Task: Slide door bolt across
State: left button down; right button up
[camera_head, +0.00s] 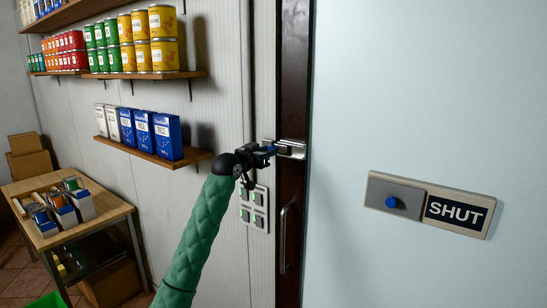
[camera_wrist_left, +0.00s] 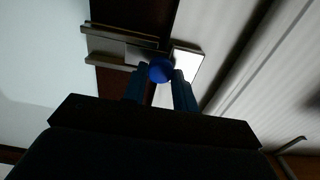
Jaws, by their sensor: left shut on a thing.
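The metal door bolt (camera_head: 293,149) sits across the dark door frame, level with my left gripper (camera_head: 271,150). In the left wrist view, the bolt's rails (camera_wrist_left: 108,45) run from the pale door over the dark frame. Its round blue knob (camera_wrist_left: 160,69) is near a bright plate on the right. The blue fingers of my left gripper (camera_wrist_left: 159,76) stand on either side of the knob, shut on it. In the head view the fingers hide the knob. My right gripper is in neither view.
A pale door (camera_head: 430,100) fills the right and bears a sign (camera_head: 459,212) reading SHUT. A dark door handle (camera_head: 286,238) and switch panel (camera_head: 254,208) are below the bolt. Shelves with tins and boxes (camera_head: 167,137) line the left wall above a wooden table (camera_head: 100,215).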

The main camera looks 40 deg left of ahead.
pick_arm(q)
jog(key=shift+a, duration=0.1)
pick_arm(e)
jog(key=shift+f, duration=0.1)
pick_arm(q)
jog(key=c, duration=1.2)
grip_release()
jog(key=shift+a, duration=0.15)
jog(key=shift+o, duration=0.5)
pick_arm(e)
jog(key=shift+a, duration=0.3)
pick_arm(q)
jog(key=shift+s, duration=0.1)
jog(key=s+b, duration=0.4)
jog(key=s, duration=0.3)
jog(key=shift+s+b, duration=0.3)
jog(key=shift+s, duration=0.05)
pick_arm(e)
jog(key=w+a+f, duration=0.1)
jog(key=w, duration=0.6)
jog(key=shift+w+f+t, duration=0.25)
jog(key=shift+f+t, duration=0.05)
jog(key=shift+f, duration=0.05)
